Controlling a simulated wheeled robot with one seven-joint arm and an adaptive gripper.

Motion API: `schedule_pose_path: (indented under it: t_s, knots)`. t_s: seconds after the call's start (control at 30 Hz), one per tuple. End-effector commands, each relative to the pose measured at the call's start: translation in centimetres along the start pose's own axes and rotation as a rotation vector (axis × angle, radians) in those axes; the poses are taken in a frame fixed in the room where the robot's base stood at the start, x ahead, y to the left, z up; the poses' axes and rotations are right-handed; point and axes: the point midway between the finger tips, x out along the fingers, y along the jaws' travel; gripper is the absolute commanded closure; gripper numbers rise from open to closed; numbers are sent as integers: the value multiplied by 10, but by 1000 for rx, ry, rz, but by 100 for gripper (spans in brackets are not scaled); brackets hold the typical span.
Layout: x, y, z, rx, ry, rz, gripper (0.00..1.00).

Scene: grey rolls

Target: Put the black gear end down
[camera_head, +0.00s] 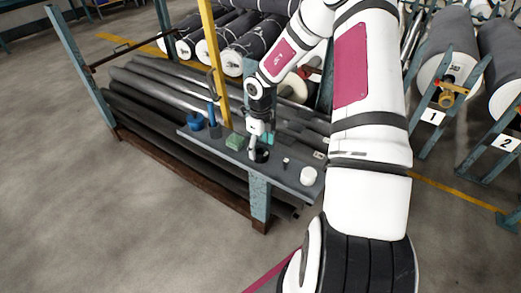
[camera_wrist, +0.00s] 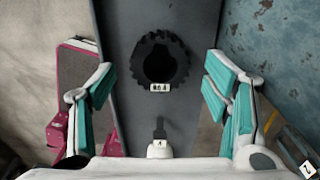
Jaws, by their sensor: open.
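The black gear (camera_wrist: 140,62) is a toothed ring with a round centre hole and a small white label on its near edge. It lies flat on a narrow dark grey shelf (camera_wrist: 118,20), seen from above in the wrist view. In the camera_head view the gear (camera_head: 262,156) is partly hidden by my gripper (camera_head: 258,147). In the wrist view my gripper (camera_wrist: 160,84) is open, with teal pads on either side of the gear. Nothing is between the fingers in contact with them. I cannot tell the exact height above the gear.
Along the shelf are a green block (camera_head: 235,141), a blue object (camera_head: 196,122) and a white round item (camera_head: 308,176). A yellow post (camera_head: 216,65) rises behind. Dark rolls (camera_head: 160,130) lie beneath and behind.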

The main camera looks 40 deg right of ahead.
Motion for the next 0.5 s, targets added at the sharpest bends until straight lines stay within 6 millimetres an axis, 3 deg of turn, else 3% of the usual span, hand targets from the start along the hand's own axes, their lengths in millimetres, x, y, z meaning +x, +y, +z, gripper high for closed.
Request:
schedule_pose_path:
  t_s: [0.3,0.5]
  knots:
    - [-66,-1,-1,3,-2,-3,30]
    - [-91,0,0,2,-1,-1,30]
